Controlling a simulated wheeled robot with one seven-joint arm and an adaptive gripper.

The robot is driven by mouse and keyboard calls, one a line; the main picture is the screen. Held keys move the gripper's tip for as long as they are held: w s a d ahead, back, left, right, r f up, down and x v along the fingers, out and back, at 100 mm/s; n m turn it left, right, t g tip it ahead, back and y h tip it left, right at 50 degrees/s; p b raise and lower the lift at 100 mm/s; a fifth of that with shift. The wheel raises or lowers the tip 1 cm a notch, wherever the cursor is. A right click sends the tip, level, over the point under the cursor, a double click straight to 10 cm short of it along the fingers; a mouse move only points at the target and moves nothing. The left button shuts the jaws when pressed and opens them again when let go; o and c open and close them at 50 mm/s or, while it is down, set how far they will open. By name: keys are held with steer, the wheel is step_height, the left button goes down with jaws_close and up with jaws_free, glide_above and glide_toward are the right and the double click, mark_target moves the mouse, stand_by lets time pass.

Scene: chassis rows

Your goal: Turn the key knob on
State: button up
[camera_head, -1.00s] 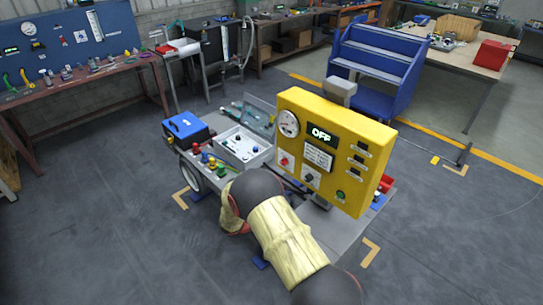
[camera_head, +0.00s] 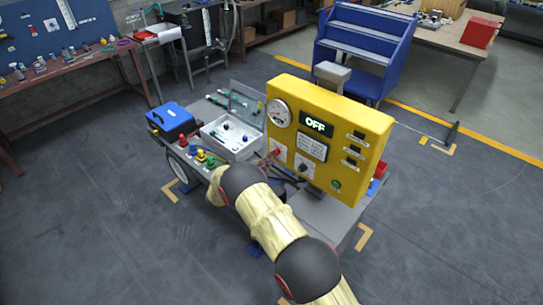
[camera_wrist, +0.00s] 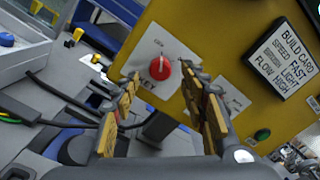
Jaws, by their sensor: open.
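The key knob (camera_wrist: 160,68) is a red round knob on a white plate marked KEY, on the yellow panel (camera_head: 345,120). In the wrist view it appears between the fingertips of my gripper (camera_wrist: 160,76). The fingers are spread, one on each side of it, with visible space beside the knob; I cannot tell how deep it sits between them. In the head view my gripper (camera_head: 270,160) is at the panel's lower left and partly covers the knob area. The panel display (camera_head: 316,124) reads OFF.
A build card (camera_wrist: 285,60) and a green button (camera_wrist: 262,134) are on the panel. A second white plate with a dark knob (camera_head: 303,167) is just right of the key knob. A grey tray (camera_head: 230,138) and blue box (camera_head: 172,122) stand left on the cart. Cables hang below the panel.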

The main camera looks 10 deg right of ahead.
mark_target(276, 152)
steer(key=shift+x, duration=1.95)
steer(key=shift+c, duration=0.3)
jaws_close()
steer(key=shift+m+b, duration=0.4)
steer(key=shift+b, duration=0.05)
steer(key=m+b, duration=0.9)
steer(key=m, duration=0.2)
steer(key=shift+s, duration=0.1)
